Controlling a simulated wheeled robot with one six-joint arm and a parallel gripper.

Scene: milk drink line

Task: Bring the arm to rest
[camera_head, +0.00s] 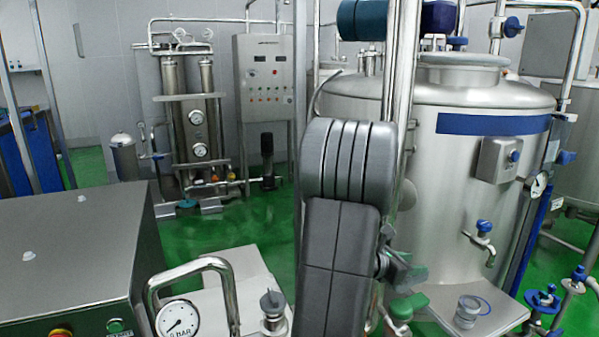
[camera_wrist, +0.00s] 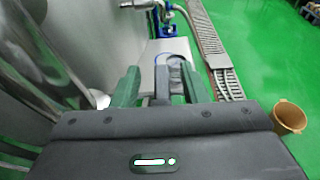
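My gripper (camera_head: 408,291) is in front of the steel tank, with its green fingers apart. In the wrist view my gripper (camera_wrist: 163,86) also shows its two green fingers spread, with nothing visibly clamped between them. A small clear cup (camera_head: 467,311) stands on a pale shelf (camera_head: 503,318) below the tank's tap, inside a blue ring marking. In the wrist view the cup (camera_wrist: 176,68) shows beyond the fingers, partly hidden. My gripper is to the left of the cup in the head view and appears apart from it.
The tank (camera_head: 458,190) and its blue-handled tap (camera_head: 482,240) stand close on the right. A steel cabinet (camera_head: 75,250) and a pressure gauge (camera_head: 177,320) are at the left front. A floor grate (camera_wrist: 208,40) and tan bucket (camera_wrist: 289,118) lie on open green floor.

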